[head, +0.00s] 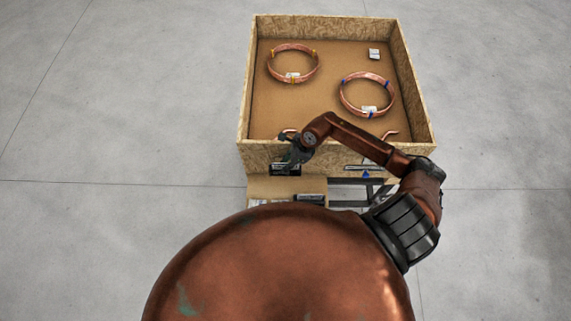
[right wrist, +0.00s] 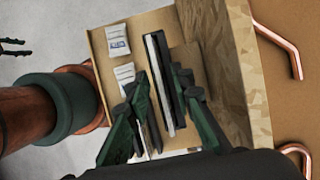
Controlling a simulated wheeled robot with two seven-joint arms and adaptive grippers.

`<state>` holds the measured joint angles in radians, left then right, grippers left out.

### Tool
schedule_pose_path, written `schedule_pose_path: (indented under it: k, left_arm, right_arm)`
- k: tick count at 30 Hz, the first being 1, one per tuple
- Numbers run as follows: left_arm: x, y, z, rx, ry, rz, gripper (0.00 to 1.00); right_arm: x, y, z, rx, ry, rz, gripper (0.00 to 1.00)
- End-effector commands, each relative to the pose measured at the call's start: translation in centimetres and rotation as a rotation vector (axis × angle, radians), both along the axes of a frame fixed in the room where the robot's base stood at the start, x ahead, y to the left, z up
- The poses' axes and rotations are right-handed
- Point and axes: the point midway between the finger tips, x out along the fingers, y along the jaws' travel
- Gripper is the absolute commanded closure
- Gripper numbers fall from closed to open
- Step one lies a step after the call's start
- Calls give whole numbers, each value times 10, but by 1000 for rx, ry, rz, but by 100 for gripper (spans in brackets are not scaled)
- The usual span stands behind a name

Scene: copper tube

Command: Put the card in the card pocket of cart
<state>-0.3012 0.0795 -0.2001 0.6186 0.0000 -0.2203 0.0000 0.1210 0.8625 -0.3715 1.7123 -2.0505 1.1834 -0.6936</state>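My right gripper (head: 290,160) hangs at the front wall of the cart's wooden box. In the right wrist view its dark green fingers (right wrist: 157,88) are spread apart. A narrow black-and-white slab (right wrist: 158,80) shows between and beyond them; I cannot tell whether it is the card pocket or a card, or whether the fingers touch it. White printed cards (right wrist: 119,46) lie on the cardboard-coloured tray (right wrist: 98,40) beside it. A dark holder (head: 285,169) shows on the front wall below the gripper. Dark prongs (right wrist: 13,47) at the left edge may be my left gripper.
The wooden box (head: 243,105) holds two copper coils (head: 293,64) (head: 367,95) with white tags. A small white item (head: 374,54) lies at its far right. Bent copper tube ends (right wrist: 280,48) are near the front wall. The grey floor around the cart is clear.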

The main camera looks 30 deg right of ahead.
Motion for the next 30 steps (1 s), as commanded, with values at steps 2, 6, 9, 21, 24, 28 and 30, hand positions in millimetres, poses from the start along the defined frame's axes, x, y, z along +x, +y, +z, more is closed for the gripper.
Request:
schedule_pose_path:
  k: [2, 6, 9, 21, 24, 28, 30]
  left_arm:
    - [0, 0, -1, 0, 0, 0, 60]
    - [1, 1, -9, 1, -1, 0, 60]
    - [1, 1, -14, 1, -1, -1, 60]
    - [2, 1, -26, 1, -2, -1, 60]
    - [2, 1, -26, 1, -2, -1, 60]
    - [2, 1, -26, 1, -3, -1, 60]
    - [2, 1, -26, 1, -3, -1, 60]
  right_arm:
    - [-1, -5, 10, -4, -4, 0, 78]
    - [-7, -15, 35, -6, -3, 1, 78]
    - [-12, -22, 56, -7, -3, 2, 78]
    - [-24, -39, 109, 0, -1, 0, 78]
    - [-24, -39, 112, 0, -1, 0, 78]
    - [-24, -39, 113, 0, 0, 0, 78]
    - [-24, -39, 113, 0, 0, 0, 78]
